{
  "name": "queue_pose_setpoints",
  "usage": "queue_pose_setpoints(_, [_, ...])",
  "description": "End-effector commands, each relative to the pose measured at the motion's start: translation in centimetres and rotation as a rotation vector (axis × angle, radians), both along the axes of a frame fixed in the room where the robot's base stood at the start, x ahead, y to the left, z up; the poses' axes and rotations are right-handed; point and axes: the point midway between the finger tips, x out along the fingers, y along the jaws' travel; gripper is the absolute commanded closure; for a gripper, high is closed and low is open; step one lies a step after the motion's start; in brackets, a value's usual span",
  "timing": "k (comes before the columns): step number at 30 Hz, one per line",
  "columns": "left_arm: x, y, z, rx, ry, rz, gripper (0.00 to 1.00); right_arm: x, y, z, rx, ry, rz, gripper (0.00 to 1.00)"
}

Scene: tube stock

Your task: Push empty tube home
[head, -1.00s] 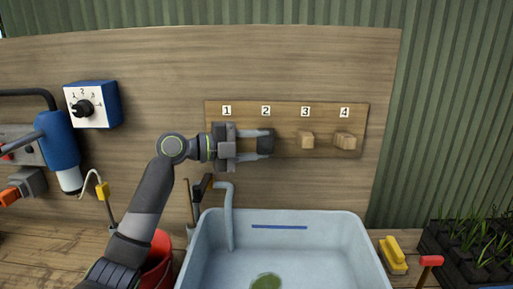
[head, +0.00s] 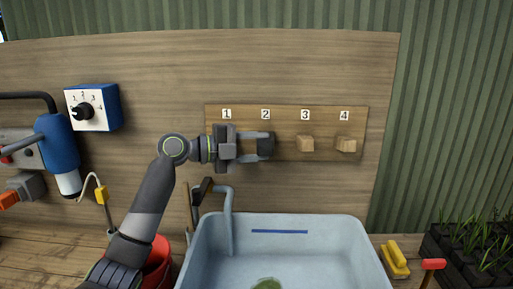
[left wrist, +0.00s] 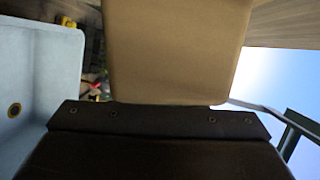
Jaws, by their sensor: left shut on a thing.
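A wooden board (head: 285,150) on the back wall carries labels 1 to 4. Square-ended wooden tubes stick out under labels 3 (head: 305,144) and 4 (head: 345,144). My left gripper (head: 266,146) lies sideways in front of the board, its fingertips under label 2. It is shut on a tan wooden piece (left wrist: 175,50), which fills the upper middle of the left wrist view above a dark finger pad (left wrist: 160,120). The gripper hides the places under labels 1 and 2 in the head view. My right gripper is not in view.
A pale blue basin (head: 360,255) stands below the board, with a grey pipe (head: 229,215) at its left. A red bucket (head: 158,262) is beside it. A blue box with a dial (head: 93,107) is on the wall. A yellow-handled brush (head: 395,255) lies right of the basin.

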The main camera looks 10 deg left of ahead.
Motion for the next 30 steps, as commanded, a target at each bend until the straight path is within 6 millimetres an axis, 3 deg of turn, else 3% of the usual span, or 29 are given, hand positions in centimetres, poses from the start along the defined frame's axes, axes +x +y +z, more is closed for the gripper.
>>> queue_pose_setpoints(30, [0.24, 0.23, 0.18, 0.000, -0.007, 0.011, 0.84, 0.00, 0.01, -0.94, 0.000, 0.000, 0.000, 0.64])
